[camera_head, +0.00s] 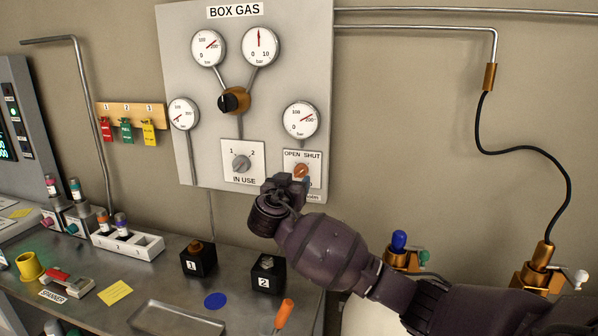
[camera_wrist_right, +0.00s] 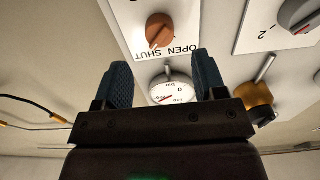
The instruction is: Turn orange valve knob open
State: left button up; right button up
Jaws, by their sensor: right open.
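The orange valve knob (camera_head: 301,171) is on a white plate under the words OPEN and SHUT, low on the right of the grey BOX GAS panel. It also shows in the right wrist view (camera_wrist_right: 160,29), upside down, with a pale mark that appears to lie on the SHUT side. My right gripper (camera_head: 288,184) is just in front of the plate, beside and below the knob. In the right wrist view its two blue fingers (camera_wrist_right: 161,62) are apart with nothing between them, and the knob is beyond their tips. My left gripper is not in view.
The panel (camera_head: 210,150) also carries a grey IN USE knob (camera_head: 241,163), a black knob on a brass regulator (camera_head: 234,100) and several gauges. Below, the bench holds numbered black blocks (camera_head: 198,260), a tray (camera_head: 175,320) and an orange-handled tool (camera_head: 284,313). Brass fittings (camera_head: 540,270) stand at right.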

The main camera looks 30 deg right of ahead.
aim_at(299, 174)
jog(key=shift+p+x, duration=0.6)
jog(key=shift+x, duration=2.55)
jog(key=shift+c, duration=0.3)
jog(key=c, duration=0.9)
